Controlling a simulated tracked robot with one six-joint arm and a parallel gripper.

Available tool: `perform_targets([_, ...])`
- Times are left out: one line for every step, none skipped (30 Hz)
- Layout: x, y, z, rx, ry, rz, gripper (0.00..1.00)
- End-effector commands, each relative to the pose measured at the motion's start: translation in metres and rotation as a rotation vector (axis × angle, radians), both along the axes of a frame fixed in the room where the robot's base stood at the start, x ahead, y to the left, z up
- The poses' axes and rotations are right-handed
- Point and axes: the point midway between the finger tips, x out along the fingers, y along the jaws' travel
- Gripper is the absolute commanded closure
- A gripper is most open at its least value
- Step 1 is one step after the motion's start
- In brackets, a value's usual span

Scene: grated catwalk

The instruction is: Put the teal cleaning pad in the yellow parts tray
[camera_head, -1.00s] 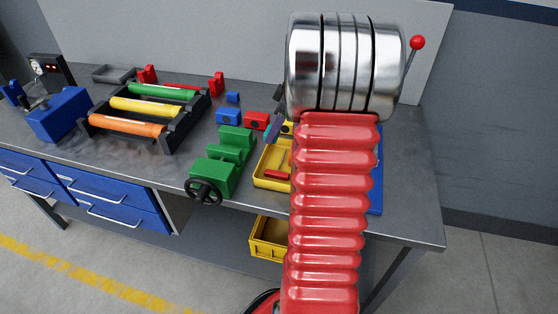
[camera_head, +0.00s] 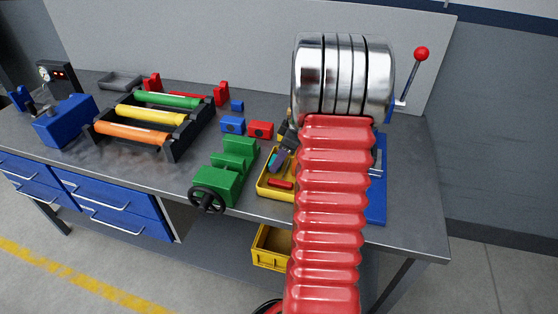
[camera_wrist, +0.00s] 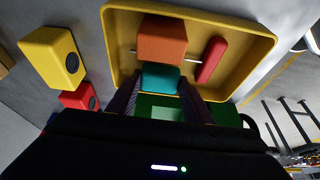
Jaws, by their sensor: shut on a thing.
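The yellow parts tray (camera_head: 270,192) stands on the bench just left of my red arm, and it fills the top of the wrist view (camera_wrist: 118,38). My gripper (camera_head: 278,164) is low at the tray, pointing down. In the wrist view its dark fingers (camera_wrist: 160,92) are shut on the teal cleaning pad (camera_wrist: 160,77). The pad overlaps the tray's near side in that view; I cannot tell if it touches the tray. A sliver of teal shows beside the fingers in the head view (camera_head: 271,159).
A green vise (camera_head: 222,173) stands close left of the tray. Red (camera_head: 261,129) and blue (camera_head: 233,124) blocks lie behind it. A yellow block (camera_wrist: 55,55) shows in the wrist view. A roller rack (camera_head: 150,122) is farther left. A blue-based lever device (camera_head: 376,205) is right of my arm.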

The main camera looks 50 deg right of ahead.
Motion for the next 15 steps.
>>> perform_targets([0.0, 0.0, -0.0053, 0.0, 0.0, -0.001, 0.75])
perform_targets([0.0001, 0.0, -0.0073, 0.0, 0.0, 0.0, 0.75])
perform_targets([0.0002, 0.0001, -0.0091, 0.0, 0.0, 0.0, 0.75])
perform_targets([0.0002, 0.0001, -0.0097, 0.0, -0.001, 0.0, 0.75])
perform_targets([0.0002, 0.0001, -0.0099, 0.0, -0.001, 0.0, 0.75])
perform_targets([0.0002, 0.0, -0.0097, -0.001, -0.001, 0.001, 0.75])
perform_targets([0.0003, 0.0, -0.0095, -0.001, -0.001, 0.001, 0.75])
perform_targets([0.0003, 0.0, -0.0095, -0.001, -0.001, 0.001, 0.75])
perform_targets([0.0002, 0.0, -0.0094, -0.001, -0.001, 0.001, 0.75])
perform_targets([0.0002, 0.0, -0.0094, -0.001, -0.001, 0.001, 0.75])
perform_targets([0.0003, 0.0, -0.0095, -0.001, -0.001, 0.001, 0.75])
perform_targets([0.0002, 0.0001, -0.0101, -0.001, 0.0, 0.0, 0.75])
perform_targets([0.0002, 0.0001, -0.0108, -0.001, 0.0, 0.0, 0.75])
perform_targets([0.0002, 0.0002, -0.0116, 0.0, 0.0, 0.0, 0.75])
perform_targets([0.0002, 0.0001, -0.0111, 0.0, -0.001, 0.0, 0.51])
